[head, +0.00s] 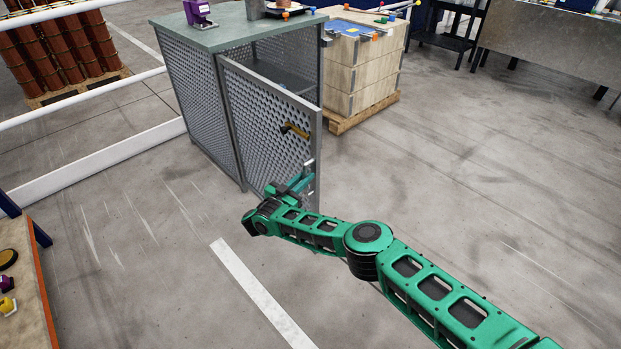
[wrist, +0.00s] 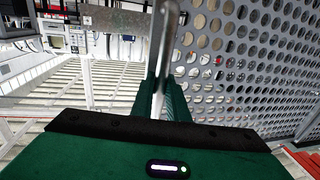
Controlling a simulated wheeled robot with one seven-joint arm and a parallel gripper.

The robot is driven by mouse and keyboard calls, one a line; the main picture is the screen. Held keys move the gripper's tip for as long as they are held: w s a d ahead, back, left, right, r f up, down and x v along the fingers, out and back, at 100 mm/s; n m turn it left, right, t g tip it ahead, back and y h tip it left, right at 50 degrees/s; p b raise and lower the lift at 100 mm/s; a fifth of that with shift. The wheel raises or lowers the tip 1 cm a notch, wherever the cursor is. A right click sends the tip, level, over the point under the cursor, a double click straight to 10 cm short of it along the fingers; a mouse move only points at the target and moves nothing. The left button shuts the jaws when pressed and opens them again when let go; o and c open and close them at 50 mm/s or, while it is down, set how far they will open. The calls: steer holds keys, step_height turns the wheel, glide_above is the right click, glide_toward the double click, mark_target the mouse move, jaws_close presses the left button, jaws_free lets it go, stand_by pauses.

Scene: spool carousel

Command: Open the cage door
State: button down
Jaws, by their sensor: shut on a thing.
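The cage door (head: 252,122) is a grey perforated panel in a metal frame. It stands partly open, swung out from the cage (head: 200,95), and part of the inside shows behind its top edge. My gripper (head: 300,178) is at the door's free edge, at the lower right of the panel. In the wrist view my gripper (wrist: 160,98) has its fingers shut on a grey metal bar, the door handle (wrist: 164,50). The perforated door panel (wrist: 245,55) fills the right of that view. The fingers hide part of the handle.
A purple item (head: 197,12) stands on the cage top. A wooden crate stack (head: 362,75) on a pallet stands just right of the cage. A white railing (head: 90,85) runs at left. A bench (head: 25,285) is at the lower left. The floor in front is clear.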

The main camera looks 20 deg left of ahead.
steer(key=shift+s+a+r, duration=0.25)
steer(key=shift+a, duration=0.3)
steer(key=c, duration=1.7)
jaws_free()
steer(key=shift+f, duration=0.1)
steer(key=shift+c, duration=0.2)
steer(key=shift+w+d+f, duration=0.1)
steer(key=shift+d, duration=0.05)
steer(key=v, duration=1.1)
steer(key=shift+w, duration=0.1)
